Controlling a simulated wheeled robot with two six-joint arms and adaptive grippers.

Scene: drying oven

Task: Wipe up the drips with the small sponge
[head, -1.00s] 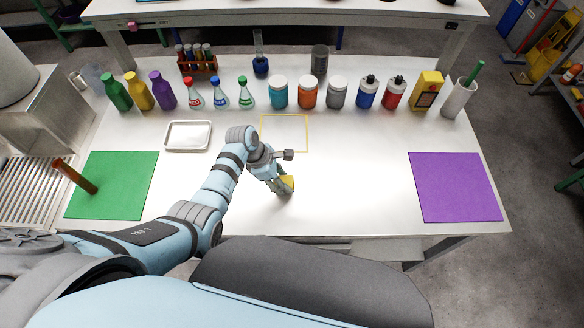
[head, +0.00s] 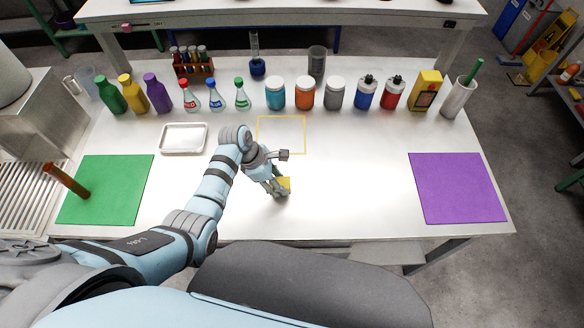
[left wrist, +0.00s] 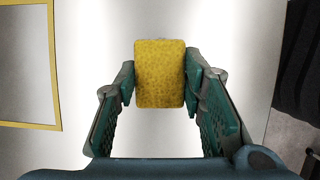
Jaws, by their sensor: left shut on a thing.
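The small sponge is a yellow block (left wrist: 160,75) between the two fingers of my left gripper (left wrist: 161,85) in the left wrist view. The fingers press on its two sides. In the head view my left gripper (head: 278,187) is low over the middle front of the white table, with the yellow sponge (head: 284,183) partly hidden by the fingers. I cannot tell whether the sponge touches the table. No drips can be made out on the bare table top in either view. My right gripper is not in view.
A yellow outlined square (head: 304,135) is marked behind the gripper. A white tray (head: 162,139) lies left of it. A green mat (head: 85,205) and a purple mat (head: 457,200) lie at the sides. Bottles, jars and flasks line the back. The table (head: 350,190) is clear right of the gripper.

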